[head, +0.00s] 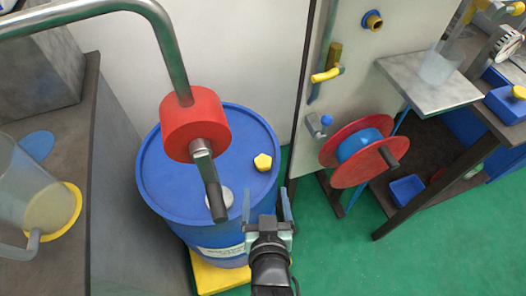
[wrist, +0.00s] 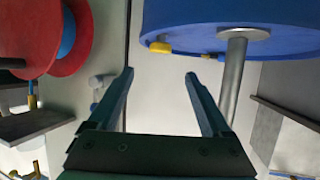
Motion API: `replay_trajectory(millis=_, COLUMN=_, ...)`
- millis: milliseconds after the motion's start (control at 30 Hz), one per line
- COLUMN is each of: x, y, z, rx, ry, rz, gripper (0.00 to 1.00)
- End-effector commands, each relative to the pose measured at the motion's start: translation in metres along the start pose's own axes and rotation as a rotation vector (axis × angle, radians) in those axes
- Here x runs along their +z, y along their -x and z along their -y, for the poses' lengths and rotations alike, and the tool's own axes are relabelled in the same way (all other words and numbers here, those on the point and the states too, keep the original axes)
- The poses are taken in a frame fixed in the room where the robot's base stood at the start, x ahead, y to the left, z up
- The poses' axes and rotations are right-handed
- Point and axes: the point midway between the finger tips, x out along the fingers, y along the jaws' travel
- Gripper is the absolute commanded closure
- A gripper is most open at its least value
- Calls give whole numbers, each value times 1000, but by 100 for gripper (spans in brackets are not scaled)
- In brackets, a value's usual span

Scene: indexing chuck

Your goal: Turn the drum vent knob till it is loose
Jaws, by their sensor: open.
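The yellow vent knob (head: 262,162) sits on the lid of the blue drum (head: 160,190), near its right side. It also shows in the wrist view (wrist: 160,47), at the edge of the drum lid (wrist: 190,18), which appears upside down there. My gripper (head: 266,196) is open and empty, near the front right rim of the drum. In the wrist view the knob lies just beyond the gap between my fingertips (wrist: 159,73), apart from both. In the head view the knob is slightly up and left of the gap.
A red pump (head: 190,125) with a grey pipe and a crank handle (head: 213,190) stands over the lid, left of my gripper. A red reel (head: 350,165) and a panel with a yellow lever (head: 326,75) are at right. Green floor (head: 330,250) is clear at front right.

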Motion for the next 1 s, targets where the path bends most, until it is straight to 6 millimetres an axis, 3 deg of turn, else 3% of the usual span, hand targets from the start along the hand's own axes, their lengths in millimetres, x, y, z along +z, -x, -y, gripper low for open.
replay_trajectory(millis=600, x=-1, y=-104, z=0, rx=0, ry=0, rz=-4, gripper=17)
replay_trajectory(millis=800, x=-1, y=-119, z=0, rx=0, ry=-1, rz=-2, gripper=17)
replay_trajectory(millis=1000, x=-1, y=-121, z=0, rx=0, ry=0, rz=-2, gripper=17)
